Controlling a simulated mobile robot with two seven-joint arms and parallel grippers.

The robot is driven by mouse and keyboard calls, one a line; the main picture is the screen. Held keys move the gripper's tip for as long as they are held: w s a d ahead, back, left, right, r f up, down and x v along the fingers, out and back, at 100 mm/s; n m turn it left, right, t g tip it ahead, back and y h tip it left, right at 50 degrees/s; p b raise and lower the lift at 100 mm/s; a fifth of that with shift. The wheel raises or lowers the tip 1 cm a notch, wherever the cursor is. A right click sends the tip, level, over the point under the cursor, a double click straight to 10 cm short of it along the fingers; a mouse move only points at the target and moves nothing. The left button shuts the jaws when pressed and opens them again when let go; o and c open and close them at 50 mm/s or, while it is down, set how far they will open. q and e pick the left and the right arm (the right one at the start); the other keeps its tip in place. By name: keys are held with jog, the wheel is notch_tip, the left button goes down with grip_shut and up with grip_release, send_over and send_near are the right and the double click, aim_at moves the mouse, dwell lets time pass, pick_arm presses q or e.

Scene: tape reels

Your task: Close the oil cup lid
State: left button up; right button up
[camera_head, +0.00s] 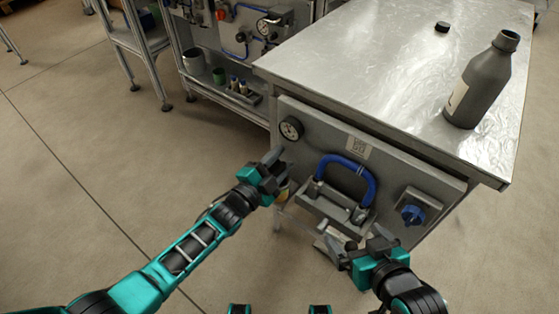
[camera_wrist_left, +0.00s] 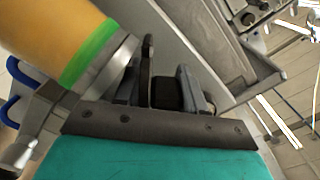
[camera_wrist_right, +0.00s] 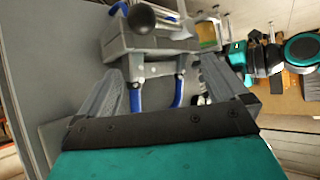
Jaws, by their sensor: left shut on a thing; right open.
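The oil cup shows large in the left wrist view as a yellow body (camera_wrist_left: 45,32) with a green band and a grey metal collar. In the head view only a small yellowish part of it (camera_head: 282,192) shows beside my left gripper (camera_head: 275,168), at the front panel's left side. My left gripper, also in the left wrist view (camera_wrist_left: 166,75), is shut on a small dark piece (camera_wrist_left: 166,93) next to the collar. I cannot tell whether this piece is the lid. My right gripper (camera_head: 358,246) is open and empty below the panel; its spread fingers show in the right wrist view (camera_wrist_right: 165,90).
The bench front panel (camera_head: 320,125) carries a gauge (camera_head: 291,129), a blue hose (camera_head: 348,166) and a blue knob (camera_head: 412,213). A grey ledge (camera_head: 332,207) juts out between my grippers. A grey bottle (camera_head: 482,85) and black cap (camera_head: 442,27) stand on the metal top.

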pick_arm(q)
jog(key=shift+a, duration=0.15)
jog(key=o, duration=0.8)
jog(key=shift+o, duration=0.2)
jog(key=shift+s+a, duration=0.2)
jog(key=shift+s, duration=0.15)
pick_arm(e)
jog(key=shift+r, duration=0.2)
pick_arm(q)
jog(key=p+v, duration=0.3)
jog(key=v, duration=0.9)
pick_arm(e)
notch_tip(320, 180, up, 3)
jog(key=shift+f, duration=0.2)
